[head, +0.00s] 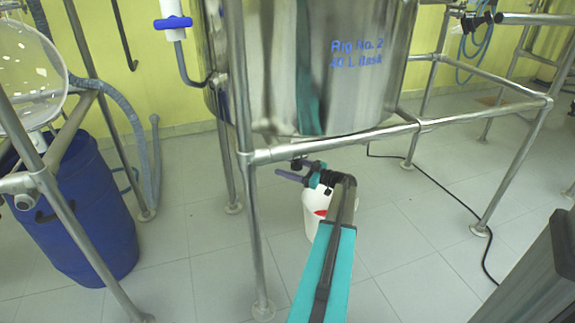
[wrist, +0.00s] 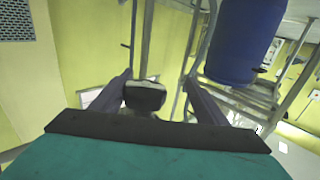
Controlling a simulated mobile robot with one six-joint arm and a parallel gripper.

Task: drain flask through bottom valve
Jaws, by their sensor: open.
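A large steel vessel (head: 310,70) marked "Rig No. 2" hangs in a tubular frame. A small dark fitting (head: 298,163), perhaps its bottom valve, shows under its base, partly hidden by my gripper (head: 289,177). My gripper is open beneath the vessel, its purple fingers pointing left. In the wrist view my gripper (wrist: 158,76) has its two fingers spread. A dark rounded block with a pale face (wrist: 145,96) lies between them; I cannot tell whether it is the valve or whether the fingers touch it. A white bucket with a red mark (head: 313,215) stands below, partly behind my arm.
The frame's rail (head: 335,143) and legs surround my arm closely. A blue barrel (head: 82,215) stands at the left under a round glass flask (head: 28,70), and shows in the wrist view (wrist: 243,40). A black cable (head: 440,198) crosses the floor at the right. Tiled floor in front is clear.

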